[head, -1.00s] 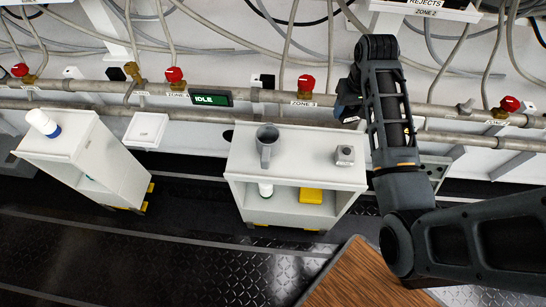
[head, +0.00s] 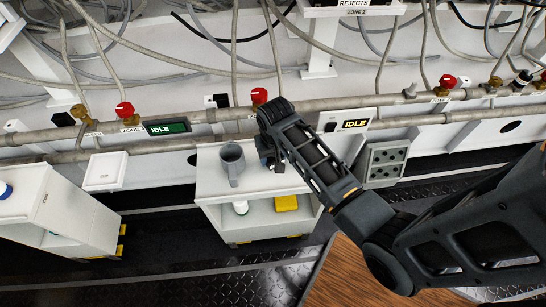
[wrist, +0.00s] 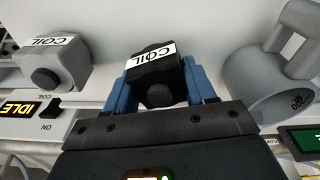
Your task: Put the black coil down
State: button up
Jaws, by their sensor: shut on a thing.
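In the wrist view, the black coil (wrist: 160,93), with a white COIL label, sits between the blue fingers of my gripper (wrist: 158,78), which is shut on it. A white surface lies behind it. I cannot tell whether the coil touches that surface. In the head view, my gripper (head: 271,160) is at the white cart top (head: 212,183), just right of the grey mug (head: 232,160). My arm mostly hides the held coil there. A grey coil (wrist: 57,66) with a COIL label stands left of the black one in the wrist view.
The mug (wrist: 273,82) is close on the right in the wrist view. The cart's lower shelf holds a white bottle (head: 241,207) and a yellow block (head: 286,203). Pipes with red valves (head: 259,96) run behind the cart. A second white cart (head: 60,205) is at the left.

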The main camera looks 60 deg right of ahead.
jog(key=shift+f, duration=0.65)
jog(key=shift+f, duration=0.15)
jog(key=o, duration=1.2)
jog(key=shift+c, duration=0.2)
